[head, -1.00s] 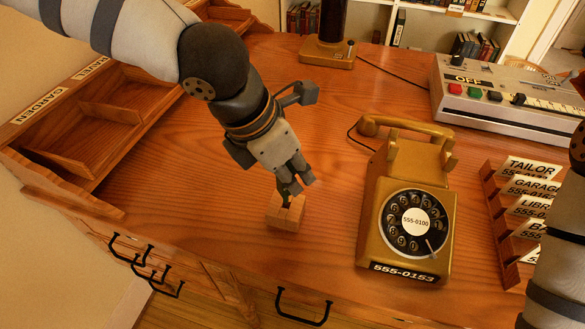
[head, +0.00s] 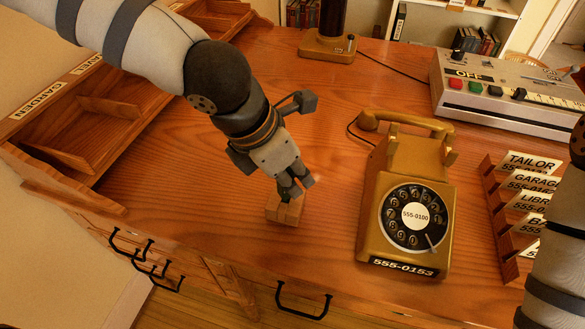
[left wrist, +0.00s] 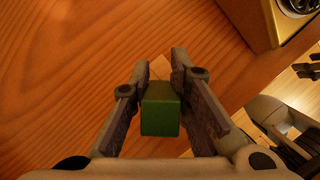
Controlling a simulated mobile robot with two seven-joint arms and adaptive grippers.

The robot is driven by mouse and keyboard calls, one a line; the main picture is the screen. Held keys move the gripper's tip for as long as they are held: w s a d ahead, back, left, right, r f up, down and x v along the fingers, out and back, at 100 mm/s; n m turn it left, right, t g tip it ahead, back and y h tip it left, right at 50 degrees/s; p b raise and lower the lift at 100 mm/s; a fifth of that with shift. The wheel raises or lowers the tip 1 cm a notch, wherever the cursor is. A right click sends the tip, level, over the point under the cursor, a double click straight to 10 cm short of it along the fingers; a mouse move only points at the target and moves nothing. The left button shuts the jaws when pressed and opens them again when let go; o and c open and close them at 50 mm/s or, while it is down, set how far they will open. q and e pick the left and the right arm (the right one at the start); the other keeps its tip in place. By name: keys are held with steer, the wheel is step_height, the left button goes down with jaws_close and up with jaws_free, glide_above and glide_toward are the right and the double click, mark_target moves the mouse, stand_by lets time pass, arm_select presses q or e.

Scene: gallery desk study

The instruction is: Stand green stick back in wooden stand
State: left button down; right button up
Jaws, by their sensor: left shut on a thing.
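My left gripper (head: 293,192) is shut on the green stick and points down at the wooden stand. In the left wrist view the green stick (left wrist: 161,108) shows its square end between the two dark finger pads (left wrist: 162,100). The wooden stand (head: 284,212) is a small pale block on the desk, right below the fingertips. Part of the stand (left wrist: 160,66) also shows behind the stick in the left wrist view. The stick's lower end is hidden, so I cannot tell how far it is in the stand. My right gripper is out of view.
A gold rotary telephone (head: 372,230) stands close to the right of the stand. A card rack (head: 502,225) is further right, a switch box (head: 500,105) at the back right. A wooden tray (head: 75,125) is at the left. The desk between tray and stand is clear.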

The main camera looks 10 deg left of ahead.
arm_select(q)
steer(key=shift+f, duration=0.6)
steer(key=shift+f, duration=0.1)
steer(key=c, duration=1.4)
jaws_free()
steer(key=shift+c, duration=0.2)
steer(key=v, duration=1.2)
